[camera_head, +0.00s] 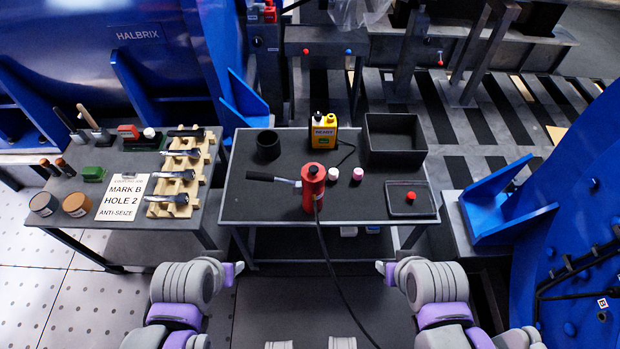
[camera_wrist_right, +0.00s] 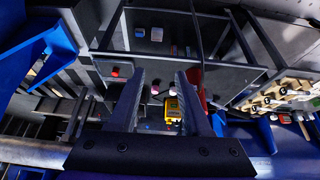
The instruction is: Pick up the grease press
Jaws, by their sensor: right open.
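A red cylinder (camera_head: 313,188) with a long black-gripped lever and a black hose stands upright on the middle table; I take it as the grease press. In the right wrist view the red body (camera_wrist_right: 196,82) is partly hidden behind a finger. My right gripper (camera_head: 384,270) is at the table's front, right of the press and apart from it. In its wrist view the fingers (camera_wrist_right: 160,80) are spread with nothing held between them. My left gripper (camera_head: 235,270) is at the table's front left, apart from the press; its jaws are too small to judge.
A left table (camera_head: 75,226) holds wrenches on a rack and a sign. The hose hangs off the front edge.

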